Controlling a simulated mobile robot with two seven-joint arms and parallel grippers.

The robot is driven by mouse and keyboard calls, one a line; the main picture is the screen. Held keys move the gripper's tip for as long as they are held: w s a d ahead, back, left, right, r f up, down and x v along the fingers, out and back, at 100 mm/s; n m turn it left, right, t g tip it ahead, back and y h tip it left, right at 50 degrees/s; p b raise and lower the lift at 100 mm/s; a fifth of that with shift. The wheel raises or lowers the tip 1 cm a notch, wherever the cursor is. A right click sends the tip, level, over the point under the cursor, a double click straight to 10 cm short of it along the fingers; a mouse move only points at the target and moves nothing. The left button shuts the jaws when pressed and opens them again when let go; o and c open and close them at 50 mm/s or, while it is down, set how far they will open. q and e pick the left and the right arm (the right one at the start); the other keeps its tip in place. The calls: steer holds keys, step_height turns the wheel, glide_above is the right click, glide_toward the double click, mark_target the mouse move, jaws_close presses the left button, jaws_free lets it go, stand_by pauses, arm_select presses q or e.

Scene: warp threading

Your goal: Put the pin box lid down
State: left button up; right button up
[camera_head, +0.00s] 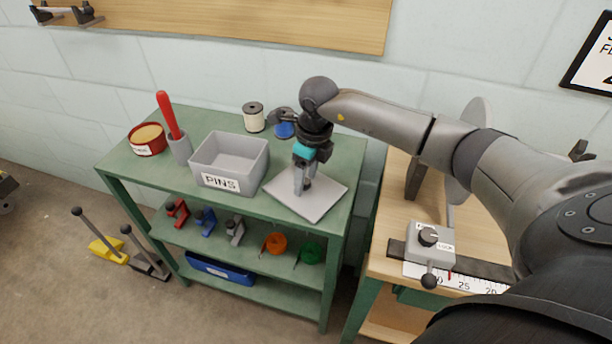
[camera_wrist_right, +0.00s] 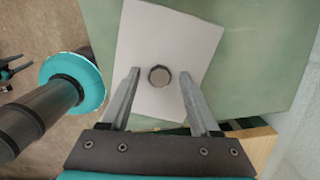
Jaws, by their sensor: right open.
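The grey pin box (camera_head: 238,150), labelled PINS, stands open on the green shelf's top. Its pale grey lid (camera_head: 320,205) is flat on the shelf top to the right of the box, at the front right corner. The lid's round knob (camera_wrist_right: 160,76) shows in the right wrist view between the fingers. My right gripper (camera_head: 304,186) points down over the lid, and in the right wrist view its fingers (camera_wrist_right: 160,80) are spread apart on both sides of the knob, not touching it. My left gripper is not in view.
A red tin (camera_head: 147,140), a cup with a red-handled tool (camera_head: 178,146), a white spool (camera_head: 253,117) and a blue item (camera_head: 284,130) stand on the shelf top. A wooden bench (camera_head: 392,205) with a grey lock device (camera_head: 430,245) is at right.

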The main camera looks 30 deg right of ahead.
mark_target(309, 183)
steer(key=shift+r, duration=0.25)
steer(key=r, duration=0.2)
steer(key=r+p, duration=0.1)
steer(key=r, duration=0.3)
steer(key=shift+s+d+r+p, duration=0.25)
steer(key=shift+s+p, duration=0.05)
steer(key=shift+p, duration=0.1)
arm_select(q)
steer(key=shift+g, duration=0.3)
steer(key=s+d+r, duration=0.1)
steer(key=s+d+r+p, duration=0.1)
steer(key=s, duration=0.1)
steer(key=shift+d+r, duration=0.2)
arm_select(e)
steer(key=r, duration=0.5)
steer(key=shift+s+d+r, duration=0.1)
steer(key=shift+s+r, duration=0.05)
steer(key=shift+s, duration=0.15)
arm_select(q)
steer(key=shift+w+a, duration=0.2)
